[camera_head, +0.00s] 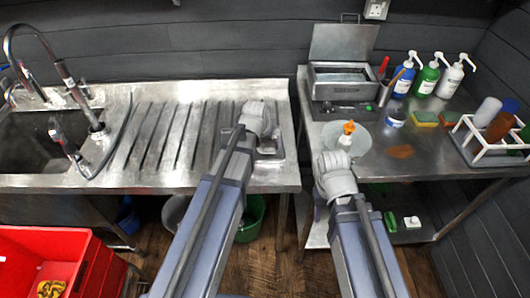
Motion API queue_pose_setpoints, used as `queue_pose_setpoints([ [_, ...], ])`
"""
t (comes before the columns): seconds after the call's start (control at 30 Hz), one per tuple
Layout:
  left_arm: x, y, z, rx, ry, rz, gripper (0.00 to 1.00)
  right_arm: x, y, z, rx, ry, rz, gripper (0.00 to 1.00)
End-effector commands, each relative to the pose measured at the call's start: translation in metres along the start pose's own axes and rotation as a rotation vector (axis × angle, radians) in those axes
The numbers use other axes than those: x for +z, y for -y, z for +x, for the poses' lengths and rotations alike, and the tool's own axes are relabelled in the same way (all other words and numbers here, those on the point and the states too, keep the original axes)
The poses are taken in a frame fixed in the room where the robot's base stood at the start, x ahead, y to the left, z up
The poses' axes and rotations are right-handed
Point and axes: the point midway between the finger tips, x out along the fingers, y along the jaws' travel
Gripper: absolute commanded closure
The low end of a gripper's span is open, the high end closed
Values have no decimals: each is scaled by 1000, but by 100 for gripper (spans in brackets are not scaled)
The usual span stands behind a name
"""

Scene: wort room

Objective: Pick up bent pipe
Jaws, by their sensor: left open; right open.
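I cannot make out a loose bent pipe for certain in the head view. My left gripper (258,122) is over the right end of the steel draining board (190,92), above a flat metal piece (272,148) that it partly hides. My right gripper (335,172) is at the front left edge of the right steel table (440,160), in front of a round pale plate (362,140). Both grippers are open, and I see nothing held. Their fingertips are mostly hidden behind the wrists.
A curved tap (62,70) stands at the sink (25,130) on the left. A white bottle with an orange cap (347,135) is at the plate. Pump bottles (426,78), sponges (425,118) and a white rack (490,142) stand farther right. A red crate (92,262) is at lower left.

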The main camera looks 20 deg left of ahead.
Motion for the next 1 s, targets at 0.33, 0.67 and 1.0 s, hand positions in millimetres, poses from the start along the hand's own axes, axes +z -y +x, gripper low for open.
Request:
queue_pose_setpoints([
  [0.33,1,-1,14,0,0,0,0,-1,1,13,0,0,0,50],
  [0.67,2,-2,54,0,0,0,0,-3,5,51,0,0,0,50],
  [1.0,1,-2,56,0,0,0,1,-3,5,52,0,0,0,50],
])
